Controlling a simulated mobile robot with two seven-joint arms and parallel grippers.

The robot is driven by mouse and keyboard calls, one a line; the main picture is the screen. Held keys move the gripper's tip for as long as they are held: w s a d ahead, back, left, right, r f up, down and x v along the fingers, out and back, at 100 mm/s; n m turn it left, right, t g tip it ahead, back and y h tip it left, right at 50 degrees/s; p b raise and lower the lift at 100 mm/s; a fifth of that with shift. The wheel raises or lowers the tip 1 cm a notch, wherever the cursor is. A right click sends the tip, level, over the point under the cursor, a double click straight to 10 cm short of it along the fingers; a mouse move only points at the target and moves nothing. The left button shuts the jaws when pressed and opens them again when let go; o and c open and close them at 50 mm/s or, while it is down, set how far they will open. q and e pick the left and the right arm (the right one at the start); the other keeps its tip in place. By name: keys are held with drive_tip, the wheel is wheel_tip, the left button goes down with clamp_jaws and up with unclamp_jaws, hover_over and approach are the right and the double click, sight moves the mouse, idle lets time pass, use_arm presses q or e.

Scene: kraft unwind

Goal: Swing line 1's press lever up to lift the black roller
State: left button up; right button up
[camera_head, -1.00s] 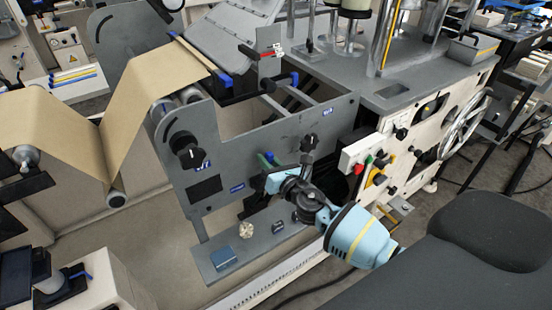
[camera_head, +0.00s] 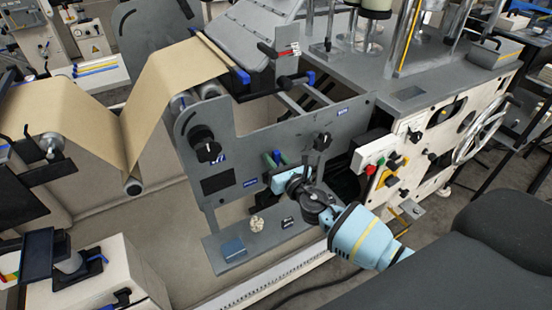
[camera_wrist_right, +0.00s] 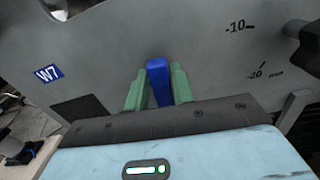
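The blue handle (camera_wrist_right: 158,82), apparently of the press lever, stands in front of a grey side plate (camera_wrist_right: 205,65) in the right wrist view. My right gripper (camera_wrist_right: 158,92) has its two green fingers on either side of it, seemingly touching it with no clear gap. In the head view my right gripper (camera_head: 276,159) is at the lower middle of the grey side plate (camera_head: 240,145), and the lever is mostly hidden there. I cannot clearly make out the black roller. My left gripper is not in view.
Brown kraft web (camera_head: 165,85) runs over rollers at the left. A black knob (camera_head: 322,141) sits right of my gripper, another (camera_head: 207,150) left of it. A dark seat-like shape (camera_head: 495,235) fills the lower right.

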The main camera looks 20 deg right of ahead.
drive_tip(key=shift+o, duration=1.4)
drive_tip(key=shift+s, duration=0.1)
drive_tip(key=s, duration=0.6)
drive_tip(key=shift+s+d, duration=0.2)
drive_tip(key=shift+d, duration=0.05)
drive_tip(key=shift+s, duration=0.6)
